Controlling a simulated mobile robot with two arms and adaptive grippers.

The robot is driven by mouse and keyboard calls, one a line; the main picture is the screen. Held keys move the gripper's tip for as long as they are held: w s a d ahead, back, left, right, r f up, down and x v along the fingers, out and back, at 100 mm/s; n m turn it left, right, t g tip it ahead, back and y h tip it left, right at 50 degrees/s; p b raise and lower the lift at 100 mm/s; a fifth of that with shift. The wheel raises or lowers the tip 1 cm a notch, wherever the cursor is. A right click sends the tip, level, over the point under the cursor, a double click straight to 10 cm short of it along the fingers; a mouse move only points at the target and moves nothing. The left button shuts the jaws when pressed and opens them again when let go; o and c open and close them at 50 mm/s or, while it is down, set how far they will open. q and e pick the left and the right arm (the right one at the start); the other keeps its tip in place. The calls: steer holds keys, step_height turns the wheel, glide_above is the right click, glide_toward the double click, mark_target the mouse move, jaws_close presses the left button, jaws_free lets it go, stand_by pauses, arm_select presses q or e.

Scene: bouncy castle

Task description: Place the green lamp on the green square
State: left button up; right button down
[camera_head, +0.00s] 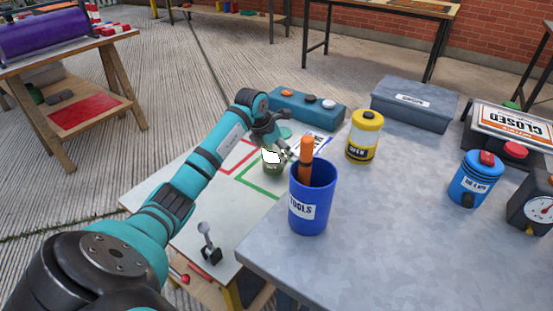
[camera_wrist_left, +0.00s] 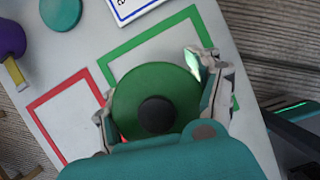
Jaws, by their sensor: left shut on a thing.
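My left gripper (camera_head: 281,147) is shut on the green lamp (camera_head: 273,164). In the left wrist view the lamp (camera_wrist_left: 180,85) is a round green disc with a black knob, between the two fingers (camera_wrist_left: 160,100). The green square (camera_head: 247,181) is a green outline on the white board. In the left wrist view its outline (camera_wrist_left: 150,36) shows beyond the lamp, and the lamp and gripper hide its near part. The lamp overlaps the square in both views. I cannot tell whether its base touches the board. My right gripper is not in view.
A red outlined square (camera_wrist_left: 58,108) adjoins the green one. A blue tools cup (camera_head: 313,205) stands right of the gripper on the grey table (camera_head: 390,235). A yellow container (camera_head: 364,138) and a teal button box (camera_head: 306,105) stand behind. A small lever (camera_head: 208,242) stands near the board's front.

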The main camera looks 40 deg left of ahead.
arm_select(q)
steer(key=shift+f, duration=0.9)
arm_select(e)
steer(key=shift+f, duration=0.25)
arm_select(q)
steer(key=shift+f, duration=0.1)
steer(key=o, duration=1.6)
steer(key=p+v, duration=0.1)
steer(key=v, duration=0.6)
steer(key=shift+p+v, duration=0.55)
steer(key=shift+v, duration=2.05)
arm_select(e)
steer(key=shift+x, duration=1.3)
arm_select(q)
steer(key=shift+w, duration=0.1)
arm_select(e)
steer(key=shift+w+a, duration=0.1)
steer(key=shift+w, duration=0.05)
